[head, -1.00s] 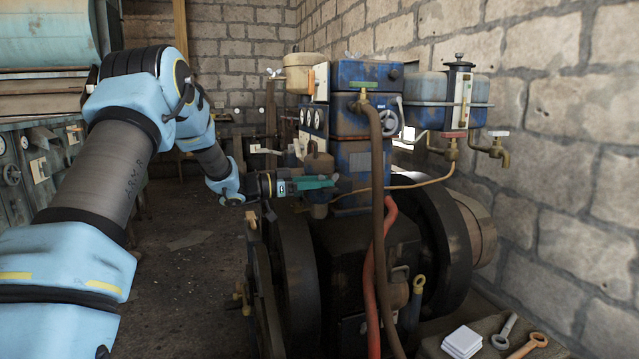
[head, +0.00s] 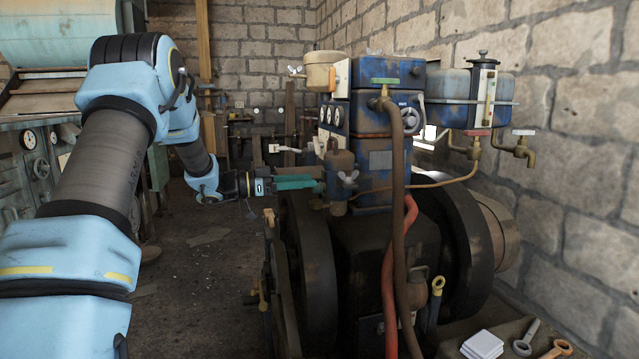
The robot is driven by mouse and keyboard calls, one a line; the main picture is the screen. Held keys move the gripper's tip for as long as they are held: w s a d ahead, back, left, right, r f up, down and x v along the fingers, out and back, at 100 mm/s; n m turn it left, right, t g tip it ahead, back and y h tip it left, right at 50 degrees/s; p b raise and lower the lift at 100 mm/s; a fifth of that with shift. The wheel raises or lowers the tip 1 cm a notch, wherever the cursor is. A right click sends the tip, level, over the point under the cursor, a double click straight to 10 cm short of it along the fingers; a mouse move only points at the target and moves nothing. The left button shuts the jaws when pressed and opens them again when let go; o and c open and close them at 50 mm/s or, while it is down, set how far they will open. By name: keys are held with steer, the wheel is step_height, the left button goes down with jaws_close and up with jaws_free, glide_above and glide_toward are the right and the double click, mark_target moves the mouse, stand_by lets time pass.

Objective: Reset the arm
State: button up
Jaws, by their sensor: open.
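My arm (head: 115,165) reaches in from the left of the head view, bent at a high elbow. My gripper (head: 318,184) has teal fingers pointing right, towards the brown pot-like fitting on the engine's near side. It is open, and nothing shows held in it. I cannot tell whether the fingertips touch the fitting. The engine (head: 376,165) has a blue upper block with gauges and a handwheel, and large dark flywheels (head: 305,265) below my gripper.
A brown hose (head: 398,230) and a red hose (head: 389,280) run down the engine front. White pads (head: 482,345) and wrenches (head: 526,337) lie at lower right. Stone wall (head: 580,130) borders the right. A grey-green cabinet (head: 35,165) stands left. Floor (head: 200,290) between is open.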

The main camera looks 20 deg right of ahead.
steer(key=shift+a, duration=0.5)
steer(key=shift+w+r, duration=0.1)
steer(key=shift+w, duration=0.05)
steer(key=w+a+r+n+t+y+p, duration=0.45)
steer(key=w+a+n+t+y, duration=0.3)
steer(key=a+n+t, duration=0.35)
steer(key=s+a+f+n+t+y+p, duration=0.25)
steer(key=a+y, duration=0.25)
steer(key=a, duration=0.4)
steer(key=s+a+f+n+g+y+p, duration=0.1)
steer(key=s+a+g, duration=0.2)
steer(key=s, duration=0.6)
steer(key=s+a+f+n+g+y+p, duration=0.1)
steer(key=s+a+f+n+g+y, duration=0.1)
steer(key=s+a, duration=0.3)
steer(key=s+a+f+n+g+y+p, duration=0.1)
steer(key=s+a+f+n+g+y, duration=0.1)
steer(key=s, duration=1.1)
steer(key=shift+s+a+g+p, duration=0.3)
steer(key=shift+s+a+g, duration=0.1)
steer(key=shift+a+g, duration=0.65)
steer(key=shift+d, duration=0.15)
